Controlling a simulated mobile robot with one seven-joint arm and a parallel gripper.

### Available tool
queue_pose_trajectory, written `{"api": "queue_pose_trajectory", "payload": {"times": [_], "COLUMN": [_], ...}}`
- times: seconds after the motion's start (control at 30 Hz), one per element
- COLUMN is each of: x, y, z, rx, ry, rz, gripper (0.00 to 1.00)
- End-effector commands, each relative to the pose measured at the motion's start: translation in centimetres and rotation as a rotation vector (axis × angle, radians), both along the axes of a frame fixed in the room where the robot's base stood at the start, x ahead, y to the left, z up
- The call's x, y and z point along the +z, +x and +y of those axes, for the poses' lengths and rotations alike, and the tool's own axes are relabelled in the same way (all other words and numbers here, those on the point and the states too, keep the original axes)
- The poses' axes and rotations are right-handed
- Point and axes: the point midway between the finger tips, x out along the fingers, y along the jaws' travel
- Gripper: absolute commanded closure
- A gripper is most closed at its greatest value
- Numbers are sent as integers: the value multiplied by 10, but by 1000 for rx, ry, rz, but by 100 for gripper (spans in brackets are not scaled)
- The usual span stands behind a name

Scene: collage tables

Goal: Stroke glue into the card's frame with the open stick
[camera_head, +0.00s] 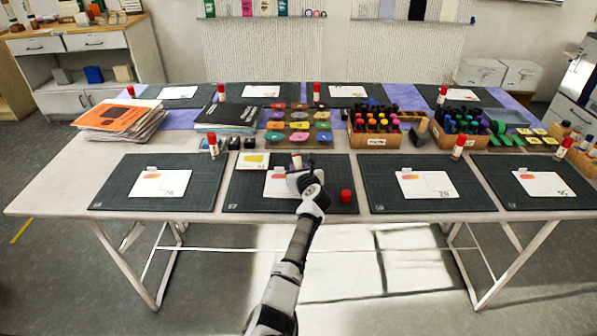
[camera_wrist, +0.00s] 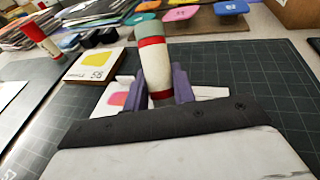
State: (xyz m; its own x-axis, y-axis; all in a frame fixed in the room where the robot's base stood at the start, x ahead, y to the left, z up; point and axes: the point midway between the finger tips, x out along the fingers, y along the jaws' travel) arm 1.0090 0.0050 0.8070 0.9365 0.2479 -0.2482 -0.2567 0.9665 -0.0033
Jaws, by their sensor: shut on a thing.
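My gripper (camera_head: 303,179) is shut on a white glue stick with red bands (camera_head: 297,160), above the second mat from the left in the front row. In the wrist view the stick (camera_wrist: 155,68) stands between the purple fingers (camera_wrist: 160,92), slightly tilted. The white card (camera_head: 277,185) with a pink and orange print lies under the gripper, partly hidden. In the wrist view the card (camera_wrist: 117,98) shows on both sides of the fingers. I cannot tell whether the stick touches it. The red cap (camera_head: 346,196) stands on the mat, right of the gripper.
A yellow-printed card or pad (camera_head: 254,161) lies at the mat's back left, close to the gripper. Another glue stick (camera_head: 213,146) stands left of it. Colored pads (camera_head: 298,126) and a wooden crate of bottles (camera_head: 375,138) lie behind. The mat's right part is clear except for the cap.

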Motion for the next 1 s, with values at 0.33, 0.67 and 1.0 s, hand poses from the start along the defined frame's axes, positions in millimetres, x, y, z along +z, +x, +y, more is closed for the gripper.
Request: {"api": "queue_pose_trajectory", "payload": {"times": [0.33,0.67,1.0], "x": [0,0,-3], "y": [12,24,23], "z": [-1,-2,-13], "rx": [0,-1,-1], "ry": [1,0,0], "rz": [0,0,1], "gripper": [94,94,94]}}
